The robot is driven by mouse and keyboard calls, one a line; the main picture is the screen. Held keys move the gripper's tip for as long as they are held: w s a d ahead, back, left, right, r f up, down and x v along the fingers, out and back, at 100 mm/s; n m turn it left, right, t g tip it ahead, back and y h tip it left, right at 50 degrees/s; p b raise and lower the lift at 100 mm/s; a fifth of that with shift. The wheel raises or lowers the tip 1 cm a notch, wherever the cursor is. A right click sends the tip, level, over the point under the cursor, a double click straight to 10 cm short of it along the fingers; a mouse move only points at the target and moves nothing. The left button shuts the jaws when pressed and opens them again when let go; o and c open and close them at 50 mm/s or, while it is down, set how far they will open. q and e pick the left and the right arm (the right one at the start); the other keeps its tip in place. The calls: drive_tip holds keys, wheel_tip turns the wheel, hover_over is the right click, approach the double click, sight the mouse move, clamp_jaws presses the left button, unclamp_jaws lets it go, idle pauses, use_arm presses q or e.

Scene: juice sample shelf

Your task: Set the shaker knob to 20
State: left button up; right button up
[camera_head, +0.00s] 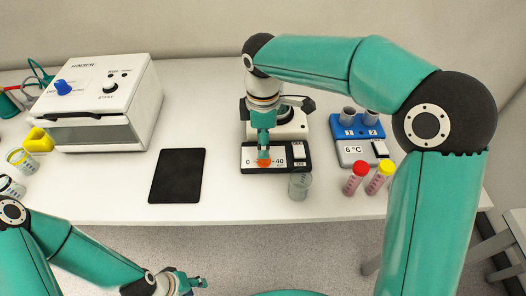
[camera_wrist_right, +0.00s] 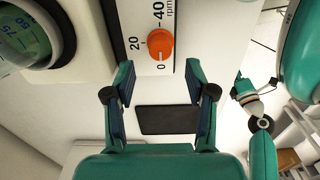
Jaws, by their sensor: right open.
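The shaker (camera_head: 292,125) stands at the middle of the table. Its front panel carries an orange knob (camera_head: 264,161) between the marks 0 and 40. My right gripper (camera_head: 264,147) is above the knob, pointing down. In the wrist view, this gripper (camera_wrist_right: 159,75) is open and empty, with the knob just beyond and between its fingertips. My left gripper (camera_head: 192,283) is low in front of the table, away from the shaker.
A glass beaker (camera_head: 300,187) stands close at the panel's front right. Red-capped (camera_head: 356,178) and yellow-capped (camera_head: 380,177) tubes and a blue 6 °C block (camera_head: 358,130) are further right. A black mat (camera_head: 177,176) lies left; a white device (camera_head: 100,105) stands beyond.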

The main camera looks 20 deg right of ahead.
drive_tip(key=shift+f, duration=2.5)
clamp_jaws()
